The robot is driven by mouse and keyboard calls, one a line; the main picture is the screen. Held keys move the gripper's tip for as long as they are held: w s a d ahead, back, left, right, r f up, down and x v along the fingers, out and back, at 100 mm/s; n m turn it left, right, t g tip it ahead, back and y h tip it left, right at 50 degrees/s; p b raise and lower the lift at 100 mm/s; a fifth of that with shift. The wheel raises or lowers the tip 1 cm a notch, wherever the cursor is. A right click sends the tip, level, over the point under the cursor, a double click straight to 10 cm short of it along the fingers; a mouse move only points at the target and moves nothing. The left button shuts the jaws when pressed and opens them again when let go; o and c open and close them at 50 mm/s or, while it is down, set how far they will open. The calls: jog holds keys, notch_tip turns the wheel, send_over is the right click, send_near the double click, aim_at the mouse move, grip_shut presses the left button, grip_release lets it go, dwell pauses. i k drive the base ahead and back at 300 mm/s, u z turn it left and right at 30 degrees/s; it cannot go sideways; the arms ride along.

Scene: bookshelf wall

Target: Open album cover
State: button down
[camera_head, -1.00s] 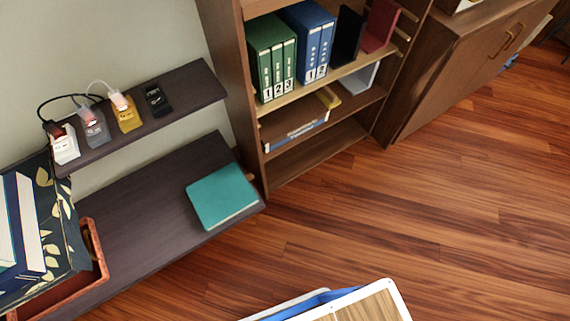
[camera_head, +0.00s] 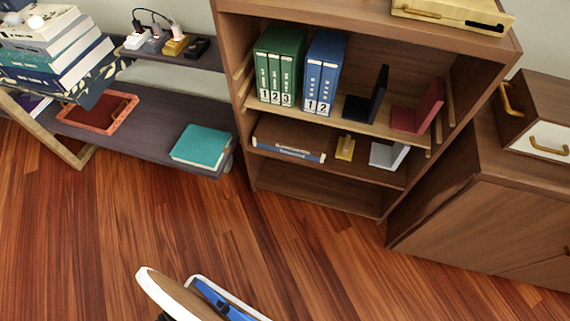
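A closed teal book (camera_head: 203,146), which may be the album, lies flat near the right end of the low dark shelf, left of the bookcase. Its cover is down over light page edges. A closed brown book with a blue and white lettered spine (camera_head: 288,152) lies on the bookcase's middle shelf. I cannot tell for certain which of them is the album. My gripper is not in view.
The bookcase (camera_head: 226,95) holds green binders (camera_head: 279,70), blue binders (camera_head: 322,75) and bookends. A book stack (camera_head: 60,55) and red tray (camera_head: 97,112) are at the left. A brown cabinet (camera_head: 480,225) stands right. The wooden floor (camera_head: 310,260) in front is clear.

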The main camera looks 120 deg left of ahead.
aim_at(204, 145)
jog(key=i, duration=0.75)
jog(key=u, duration=4.4)
jog(key=k, duration=0.6)
jog(key=z, duration=0.5)
jog(key=i, duration=1.25)
jog(key=u, duration=0.2)
